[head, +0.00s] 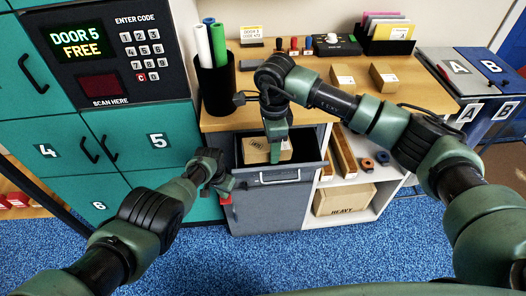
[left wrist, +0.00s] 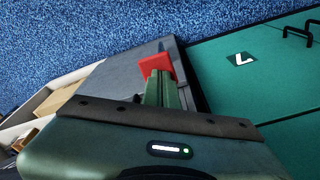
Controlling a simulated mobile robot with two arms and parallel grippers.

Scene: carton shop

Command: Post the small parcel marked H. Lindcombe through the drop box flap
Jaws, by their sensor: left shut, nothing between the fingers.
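A grey drop box (head: 262,208) stands under the counter, with its front flap (head: 306,171) tipped open. A small brown parcel (head: 256,150) with printing too small to read lies in the opening. My right gripper (head: 275,152) points down from above at the parcel, in front of part of it. Its fingertips are too small to tell open from shut. My left gripper (head: 225,184) is shut and empty at the left of the drop box, beside the flap. In the left wrist view its fingers (left wrist: 160,88) are together, with a small red piece (left wrist: 156,64) at their tips.
Two brown parcels (head: 343,77) (head: 384,76) lie on the wooden counter (head: 225,118). A shelf to the right of the drop box holds a carton marked HEAVY (head: 344,200). Teal lockers (head: 125,190) stand close on the left. Bins A (head: 458,67) and B (head: 491,66) are far right.

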